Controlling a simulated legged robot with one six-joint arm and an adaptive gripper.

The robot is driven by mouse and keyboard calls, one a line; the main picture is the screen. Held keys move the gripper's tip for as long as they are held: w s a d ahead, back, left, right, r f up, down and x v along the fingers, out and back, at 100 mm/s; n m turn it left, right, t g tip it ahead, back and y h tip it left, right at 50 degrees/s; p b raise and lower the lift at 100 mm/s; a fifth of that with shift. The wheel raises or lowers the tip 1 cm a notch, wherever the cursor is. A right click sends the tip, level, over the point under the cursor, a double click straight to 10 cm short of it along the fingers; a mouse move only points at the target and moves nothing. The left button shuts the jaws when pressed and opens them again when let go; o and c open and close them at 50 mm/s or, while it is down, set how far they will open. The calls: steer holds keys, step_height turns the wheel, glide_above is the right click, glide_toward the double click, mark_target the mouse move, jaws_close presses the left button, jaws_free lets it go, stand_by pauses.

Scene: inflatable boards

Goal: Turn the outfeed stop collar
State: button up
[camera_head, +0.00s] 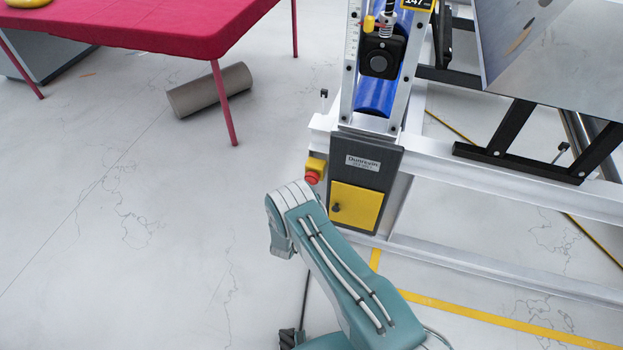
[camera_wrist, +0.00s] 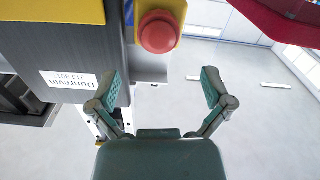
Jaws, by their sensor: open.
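In the head view a machine stands at the upper middle, with a blue cylinder (camera_head: 375,95) between upright metal rails. A black block with a round knob (camera_head: 379,62) sits across the cylinder; I cannot tell whether this is the stop collar. No other part clearly reads as the collar. My gripper (camera_wrist: 161,88) is open and empty in the wrist view, its two green fingers wide apart. It is close to the machine's dark end cabinet, near a red button (camera_wrist: 159,32) on a yellow housing. In the head view my arm's links hide the gripper.
The dark cabinet (camera_head: 393,155) has a yellow panel (camera_head: 355,206) and the red button (camera_head: 312,177) at its left. White frame beams (camera_head: 500,190) run right, under a large tilted board (camera_head: 560,50). Floor between is clear.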

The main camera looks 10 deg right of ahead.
mark_target(312, 179)
steer(key=x, duration=0.8)
steer(key=shift+w+d, duration=0.15)
steer(key=shift+w, duration=0.2)
steer(key=c, duration=1)
